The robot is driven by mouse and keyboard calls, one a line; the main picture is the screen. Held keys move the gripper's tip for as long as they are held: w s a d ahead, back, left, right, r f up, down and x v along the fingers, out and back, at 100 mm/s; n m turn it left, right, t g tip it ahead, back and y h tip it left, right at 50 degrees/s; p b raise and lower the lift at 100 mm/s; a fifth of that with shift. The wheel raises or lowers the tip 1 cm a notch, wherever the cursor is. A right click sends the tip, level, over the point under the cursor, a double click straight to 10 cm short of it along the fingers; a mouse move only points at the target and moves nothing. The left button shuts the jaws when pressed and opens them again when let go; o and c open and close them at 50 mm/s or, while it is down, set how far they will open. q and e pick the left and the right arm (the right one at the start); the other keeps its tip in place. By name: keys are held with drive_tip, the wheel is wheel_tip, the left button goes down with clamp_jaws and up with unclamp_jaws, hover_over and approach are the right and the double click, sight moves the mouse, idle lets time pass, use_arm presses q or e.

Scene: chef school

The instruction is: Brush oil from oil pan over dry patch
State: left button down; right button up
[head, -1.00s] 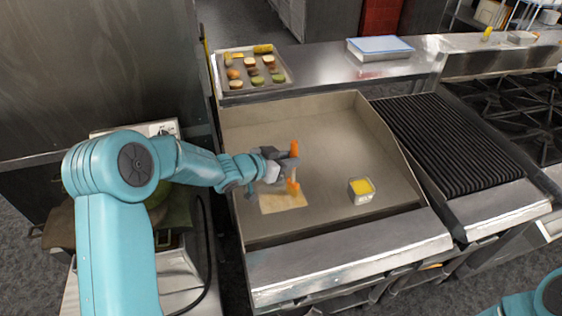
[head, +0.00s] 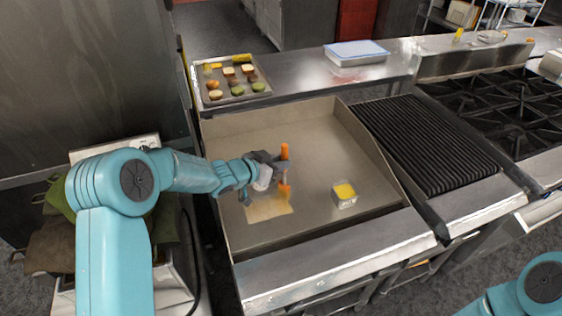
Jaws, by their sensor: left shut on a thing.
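My left gripper (head: 277,170) is shut on an orange brush (head: 284,152), held upright over the flat griddle (head: 310,142). The brush's orange lower end (head: 284,191) is at the upper right part of the dry patch (head: 264,210), a pale tan area on the griddle. I cannot tell whether it touches. The oil pan (head: 345,196), a small square metal container with yellow oil, stands on the griddle to the right of the patch. Of my right arm only a part shows at the lower right corner; its gripper is out of view.
A tray (head: 237,97) of small food pieces and a blue-lidded container (head: 357,52) are on the steel shelf behind the griddle. A ribbed grill (head: 425,143) and burners (head: 500,110) lie to the right. Raised walls edge the griddle; its far part is clear.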

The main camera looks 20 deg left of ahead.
use_arm(q)
drive_tip(key=shift+s+a+p, duration=1.75)
drive_tip(key=shift+s+a, duration=1.8)
drive_tip(key=shift+a, duration=2.5)
drive_tip(key=w+d+b, duration=0.2)
drive_tip(key=w+d, duration=0.6)
drive_tip(key=d, duration=0.3)
drive_tip(key=shift+w+d+b, duration=0.3)
drive_tip(key=shift+b, duration=0.05)
drive_tip(key=shift+r+p, duration=1.35)
drive_tip(key=shift+r, duration=1.65)
